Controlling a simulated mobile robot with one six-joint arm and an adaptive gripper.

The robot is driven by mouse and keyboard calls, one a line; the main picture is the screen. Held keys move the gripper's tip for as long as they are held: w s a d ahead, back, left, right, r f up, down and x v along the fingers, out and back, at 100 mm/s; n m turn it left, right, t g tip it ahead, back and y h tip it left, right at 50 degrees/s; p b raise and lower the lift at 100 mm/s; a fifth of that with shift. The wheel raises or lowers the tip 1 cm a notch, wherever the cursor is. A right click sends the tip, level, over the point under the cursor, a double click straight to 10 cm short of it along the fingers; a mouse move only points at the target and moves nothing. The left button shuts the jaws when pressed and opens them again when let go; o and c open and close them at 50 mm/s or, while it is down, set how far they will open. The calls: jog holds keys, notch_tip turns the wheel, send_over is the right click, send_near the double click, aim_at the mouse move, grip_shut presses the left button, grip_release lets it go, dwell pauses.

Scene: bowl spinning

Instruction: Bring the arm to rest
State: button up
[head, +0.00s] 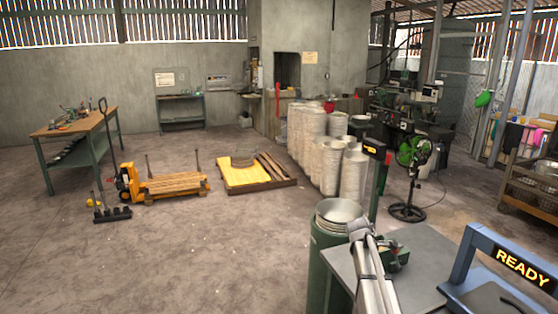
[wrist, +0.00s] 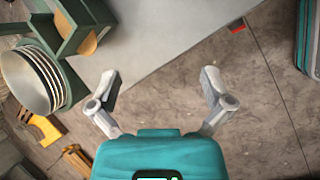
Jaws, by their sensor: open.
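My gripper (wrist: 160,82) shows in the wrist view with its two fingers spread wide apart and nothing between them. Below the fingers are the grey tabletop and the brown floor. In the head view a pale arm (head: 368,270) rises over the grey table (head: 425,262) at the lower right; I cannot make out gripper fingers there. A stack of metal bowls (head: 339,211) stands in a green holder (head: 322,262) left of the table. A stack of bowls also shows at the left of the wrist view (wrist: 22,82), apart from the fingers.
A blue frame with a lit READY sign (head: 525,268) stands at the right of the table. Tall bowl stacks (head: 353,177), a green fan (head: 412,152) and a machine (head: 405,100) stand behind. A yellow pallet truck (head: 170,185) and workbench (head: 75,125) are left. The left foreground floor is clear.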

jog(key=s+a+m+y, duration=0.1)
jog(key=s+a+m, duration=0.4)
jog(key=s, duration=0.4)
jog(key=s+a+f+m+g+y, duration=0.1)
jog(key=s+a+m, duration=0.3)
jog(key=s, duration=0.6)
jog(key=s+a+f+m+g+y, duration=0.1)
jog(key=s+a+m+y, duration=0.2)
jog(key=s+a+m, duration=0.2)
jog(key=s+a, duration=0.3)
jog(key=s, duration=0.1)
jog(key=shift+s+m, duration=0.2)
jog(key=shift+m, duration=0.1)
